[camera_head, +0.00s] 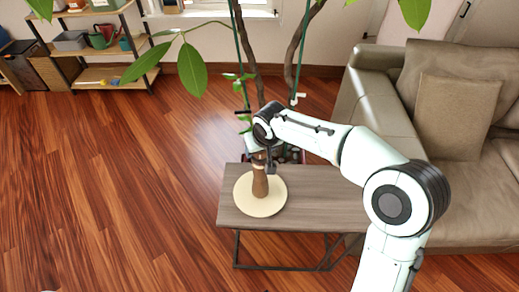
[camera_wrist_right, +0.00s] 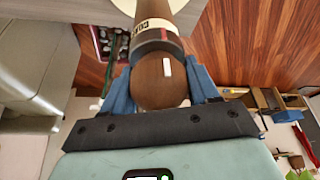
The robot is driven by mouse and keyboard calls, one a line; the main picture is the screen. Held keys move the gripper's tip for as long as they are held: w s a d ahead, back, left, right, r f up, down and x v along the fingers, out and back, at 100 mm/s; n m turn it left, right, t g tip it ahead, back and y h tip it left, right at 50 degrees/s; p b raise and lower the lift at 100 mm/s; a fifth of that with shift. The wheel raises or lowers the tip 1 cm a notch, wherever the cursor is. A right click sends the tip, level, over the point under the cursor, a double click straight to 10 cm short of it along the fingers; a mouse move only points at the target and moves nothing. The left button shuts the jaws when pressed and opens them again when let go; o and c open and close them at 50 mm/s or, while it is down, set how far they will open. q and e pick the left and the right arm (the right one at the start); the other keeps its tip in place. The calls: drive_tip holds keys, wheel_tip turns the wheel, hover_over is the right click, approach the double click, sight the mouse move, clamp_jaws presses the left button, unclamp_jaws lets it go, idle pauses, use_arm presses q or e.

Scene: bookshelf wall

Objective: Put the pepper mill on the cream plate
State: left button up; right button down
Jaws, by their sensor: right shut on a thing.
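The brown pepper mill (camera_head: 260,186) is upright, with its base over the middle of the round cream plate (camera_head: 272,208) on the side table. I cannot tell for sure whether the base touches the plate. My right gripper (camera_head: 262,158) is at the mill's top end, reaching in from the right. In the right wrist view the blue fingers (camera_wrist_right: 160,84) are shut on the rounded end of the mill (camera_wrist_right: 152,82), which has a pale lettered band. The plate (camera_wrist_right: 98,6) shows at that view's top edge. My left gripper is not in view.
The grey wooden side table (camera_head: 310,205) has bare room right of the plate. A potted plant (camera_head: 250,85) with thin trunks and hanging leaves stands behind it. A beige sofa (camera_head: 440,120) is at the right. Shelves (camera_head: 100,60) stand at the back left; the left floor is clear.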

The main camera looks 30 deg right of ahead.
drive_tip(key=shift+f, duration=0.1)
drive_tip(key=shift+c, duration=1.4)
unclamp_jaws()
drive_tip(key=shift+s+r, duration=0.15)
drive_tip(key=shift+r, duration=0.35)
drive_tip(key=p+v, duration=0.1)
drive_tip(key=v, duration=1)
drive_tip(key=shift+s, duration=0.1)
